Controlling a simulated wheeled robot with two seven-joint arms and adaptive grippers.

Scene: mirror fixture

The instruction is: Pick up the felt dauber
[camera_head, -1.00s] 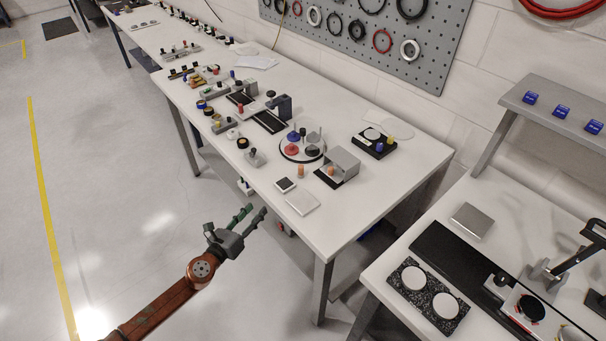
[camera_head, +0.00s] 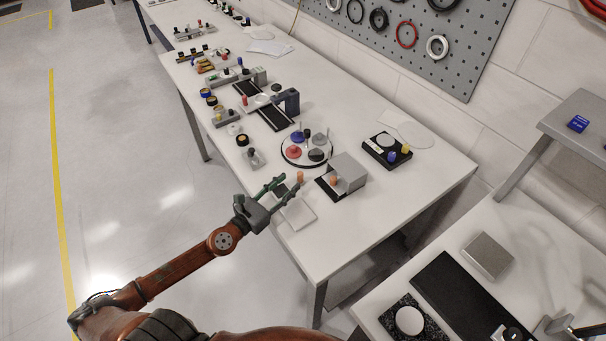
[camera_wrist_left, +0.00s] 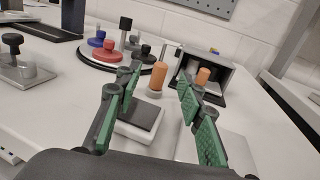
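I take the felt dauber to be one of two small orange-topped pieces; the frames do not tell which. One orange-topped piece (camera_head: 300,176) stands upright on the table; in the left wrist view it (camera_wrist_left: 158,76) shows just beyond and between my fingertips. The other orange-topped piece (camera_wrist_left: 203,76) is at the mouth of a grey box (camera_wrist_left: 222,73). My left gripper (camera_head: 290,185) is open and empty above the table's front edge, its green-padded fingers apart, over a dark-topped pad (camera_wrist_left: 139,118) and a white plate (camera_wrist_left: 205,145). My right gripper is not in view.
A round tray (camera_head: 287,155) with coloured knobs stands behind the orange-topped pieces. A small knobbed stand (camera_head: 254,158) is to the left. A black box (camera_head: 381,153) with knobs is at the back right. The front right of the table (camera_head: 352,222) is clear.

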